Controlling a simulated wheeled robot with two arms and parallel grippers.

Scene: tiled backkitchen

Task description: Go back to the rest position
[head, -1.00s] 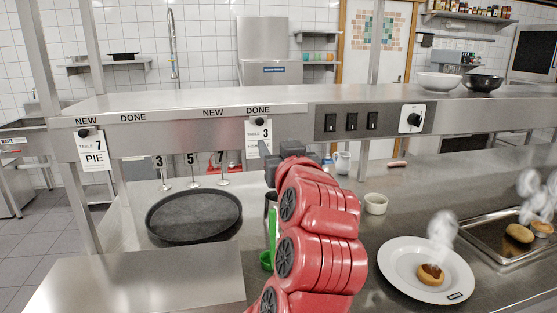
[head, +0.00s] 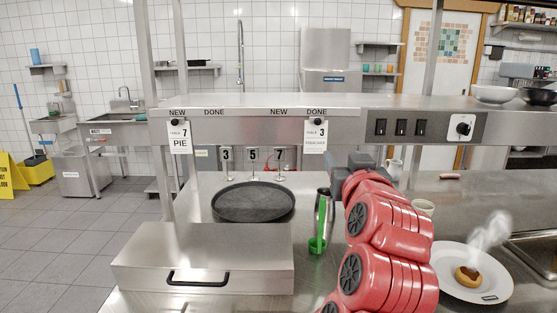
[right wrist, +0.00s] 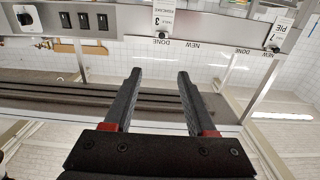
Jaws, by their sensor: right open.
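My right gripper (right wrist: 159,76) is open in the right wrist view, with its two dark fingers apart and nothing between them. In the head view my red right arm reaches up over the steel counter, and the dark right gripper (head: 350,166) is at its far end, below the order shelf. The arm hides part of the counter behind it. My left gripper is not in view.
A round black tray (head: 253,203) lies left. A plate (head: 448,262) with a steaming bun (head: 467,276) is right. The order shelf (head: 250,128) crosses above.

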